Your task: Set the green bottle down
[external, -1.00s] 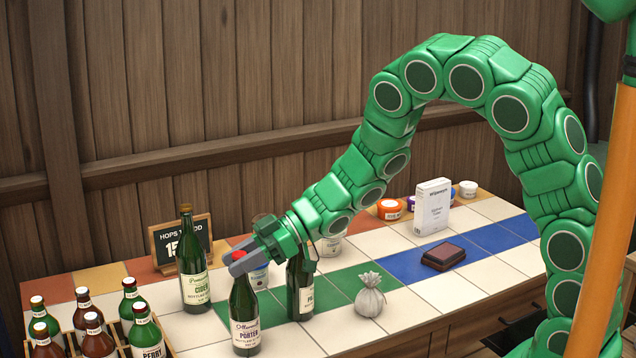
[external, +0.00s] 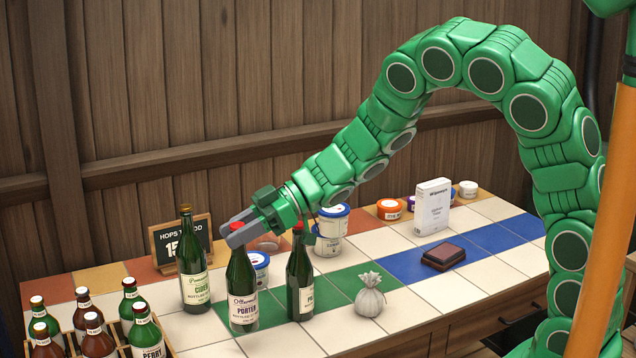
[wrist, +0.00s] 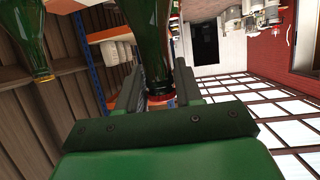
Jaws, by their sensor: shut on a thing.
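The green bottle (external: 241,275) with a red cap and a "Porter" label is upright over the tiled counter, near the green tiles. My gripper (external: 238,232) is shut on its neck just below the cap. In the wrist view the bottle (wrist: 147,35) appears upside down between the two fingers (wrist: 158,86). I cannot tell whether its base touches the tiles. A green cider bottle (external: 194,268) stands to its left and another green bottle (external: 299,280) with a red cap stands close on its right.
A crate of small bottles (external: 92,335) is at front left. A chalkboard sign (external: 170,240), a grey sack (external: 369,302), a dark brown block (external: 443,257) and a white box (external: 432,207) stand around.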

